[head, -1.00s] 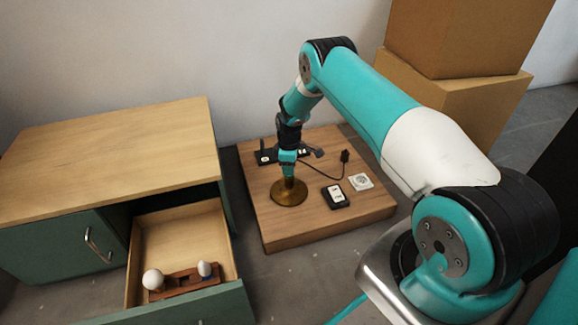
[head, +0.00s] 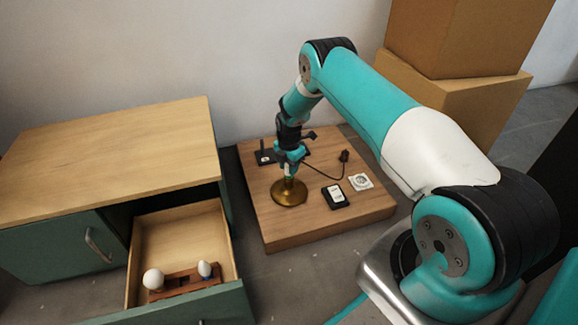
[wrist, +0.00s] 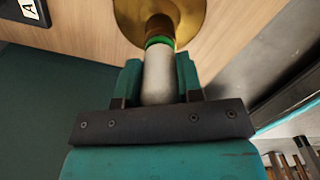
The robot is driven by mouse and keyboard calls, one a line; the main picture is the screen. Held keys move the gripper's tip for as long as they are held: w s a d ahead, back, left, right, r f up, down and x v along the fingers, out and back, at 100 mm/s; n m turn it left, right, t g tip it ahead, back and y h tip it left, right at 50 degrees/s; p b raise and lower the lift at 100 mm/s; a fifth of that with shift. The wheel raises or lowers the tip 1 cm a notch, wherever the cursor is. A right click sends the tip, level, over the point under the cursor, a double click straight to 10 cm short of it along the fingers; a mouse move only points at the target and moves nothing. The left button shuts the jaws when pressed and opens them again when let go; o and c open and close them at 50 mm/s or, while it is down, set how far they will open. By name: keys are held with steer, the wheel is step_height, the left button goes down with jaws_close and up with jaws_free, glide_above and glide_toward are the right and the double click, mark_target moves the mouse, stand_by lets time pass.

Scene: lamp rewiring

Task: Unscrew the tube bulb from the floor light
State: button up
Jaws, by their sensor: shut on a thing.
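The floor light stands on the low wooden platform, with a round brass base (head: 289,192) and a short brass stem. The tube bulb (wrist: 158,80) is a pale grey cylinder with a green band at its lower end, in line with the brass socket in the wrist view. It cannot be told whether the bulb is still threaded in. My gripper (wrist: 158,82) is shut on the tube bulb, one finger on each side. In the head view my gripper (head: 290,166) is right above the brass base and hides most of the bulb.
The wooden platform (head: 268,232) also bears a black switch box (head: 335,196), a white socket plate (head: 360,181) and a black plug (head: 344,156) on a cord. An open drawer (head: 222,235) at left holds a round bulb (head: 153,279) and a smaller bulb (head: 205,269) in a wooden rack (head: 180,283). Cardboard boxes (head: 455,105) stand at right.

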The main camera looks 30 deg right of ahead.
steer(key=shift+n, duration=1)
steer(key=n, duration=0.2)
steer(key=shift+n, duration=0.4)
steer(key=n, duration=0.5)
steer(key=o, duration=1)
steer(key=shift+c, duration=0.2)
